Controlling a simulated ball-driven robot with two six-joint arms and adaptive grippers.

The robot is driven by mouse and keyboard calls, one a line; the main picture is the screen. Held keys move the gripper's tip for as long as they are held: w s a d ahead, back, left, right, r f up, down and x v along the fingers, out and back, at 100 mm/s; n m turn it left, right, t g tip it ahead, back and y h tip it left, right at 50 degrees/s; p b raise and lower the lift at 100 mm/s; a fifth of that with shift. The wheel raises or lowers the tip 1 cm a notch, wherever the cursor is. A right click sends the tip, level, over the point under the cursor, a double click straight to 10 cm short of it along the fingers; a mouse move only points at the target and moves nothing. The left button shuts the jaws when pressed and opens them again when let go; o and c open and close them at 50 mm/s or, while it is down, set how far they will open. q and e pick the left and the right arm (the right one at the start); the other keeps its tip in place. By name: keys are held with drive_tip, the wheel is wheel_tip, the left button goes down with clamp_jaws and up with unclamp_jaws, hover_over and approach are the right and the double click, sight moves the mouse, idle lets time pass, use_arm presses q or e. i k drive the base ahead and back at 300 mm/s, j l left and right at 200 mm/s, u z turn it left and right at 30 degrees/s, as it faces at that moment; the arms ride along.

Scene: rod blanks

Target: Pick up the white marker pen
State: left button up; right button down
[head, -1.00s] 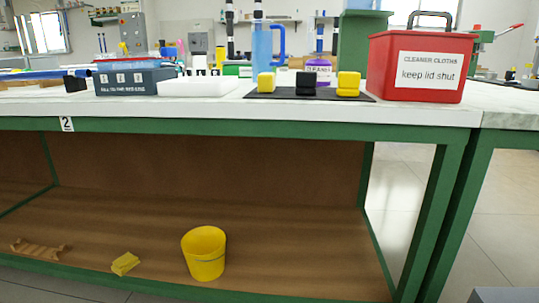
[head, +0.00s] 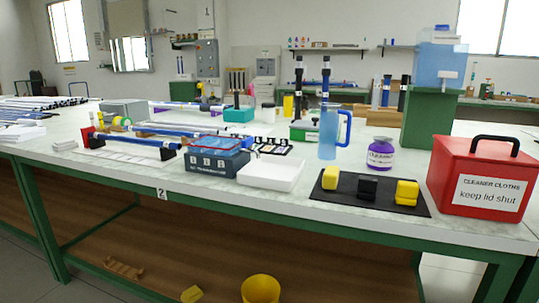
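I cannot make out a white marker pen for certain in the head view. The long workbench (head: 130,174) has a pale top and a green frame, and many small things lie on it. Small white and dark items sit around a black rack (head: 271,147) behind the white tray, too small to tell apart. Neither of my grippers shows in the head view.
On the bench are a dark blue box (head: 213,165), a white tray (head: 270,174), a blue jug (head: 328,138), a purple jar (head: 380,153), a black mat (head: 345,198) with blocks and a red bin (head: 476,182). Blue-ended rods lie left. A yellow bucket (head: 260,290) stands below.

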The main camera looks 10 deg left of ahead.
sight(92, 117)
drive_tip(key=i+j+u, duration=0.35)
drive_tip(key=j, duration=0.25)
drive_tip(key=i+j+u, duration=0.35)
drive_tip(key=i+j, duration=0.15)
drive_tip(key=i+j+u, duration=0.35)
drive_tip(key=i+j, duration=0.05)
drive_tip(key=i, duration=0.1)
